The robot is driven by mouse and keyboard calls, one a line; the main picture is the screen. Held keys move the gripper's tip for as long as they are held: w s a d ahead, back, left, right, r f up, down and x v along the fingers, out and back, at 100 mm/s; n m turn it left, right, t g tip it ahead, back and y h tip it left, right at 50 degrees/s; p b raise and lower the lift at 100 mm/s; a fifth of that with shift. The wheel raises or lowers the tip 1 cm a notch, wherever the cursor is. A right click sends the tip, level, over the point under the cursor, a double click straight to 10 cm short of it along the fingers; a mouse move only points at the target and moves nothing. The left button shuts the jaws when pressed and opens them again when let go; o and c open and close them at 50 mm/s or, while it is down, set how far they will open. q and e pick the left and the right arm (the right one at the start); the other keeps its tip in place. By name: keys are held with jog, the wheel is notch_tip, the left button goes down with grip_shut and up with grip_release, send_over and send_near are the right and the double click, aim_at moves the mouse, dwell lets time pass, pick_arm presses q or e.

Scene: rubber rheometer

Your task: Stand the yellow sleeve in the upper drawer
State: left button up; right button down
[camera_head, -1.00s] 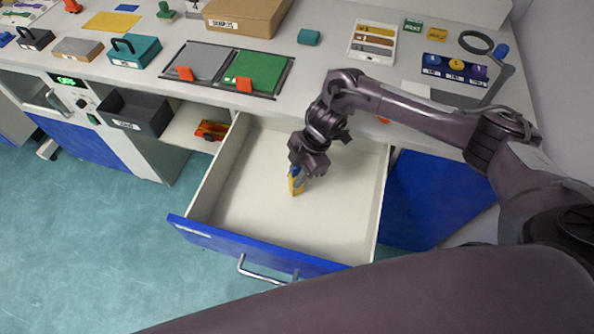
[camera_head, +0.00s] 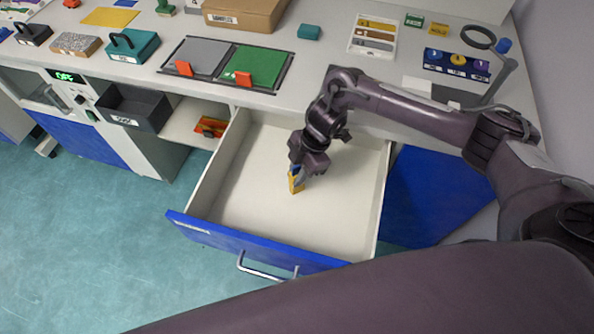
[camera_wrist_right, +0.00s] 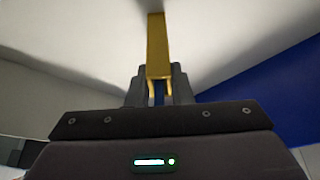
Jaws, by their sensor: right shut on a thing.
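The upper drawer (camera_head: 250,205) is pulled open below the worktop, with a white inside and a blue front. My right gripper (camera_head: 297,177) reaches down into the drawer and is shut on the yellow sleeve (camera_head: 296,187). In the right wrist view the yellow sleeve (camera_wrist_right: 158,45) sticks out between the fingers of the right gripper (camera_wrist_right: 160,88). In the head view the sleeve looks close to upright, low inside the drawer. I cannot tell whether it touches the drawer floor. My left gripper is not seen.
The drawer's handle (camera_head: 266,269) is at its front. A dark open bin (camera_head: 132,108) and a shelf with an orange object (camera_head: 211,127) lie left of the drawer. The worktop above holds grey and green mats (camera_head: 256,69) and several blocks. The drawer floor around the sleeve is clear.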

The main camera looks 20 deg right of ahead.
jog(key=shift+f, duration=0.1)
jog(key=c, duration=1.2)
grip_release()
notch_tip(320, 180, up, 14)
jog(key=p, duration=1.3)
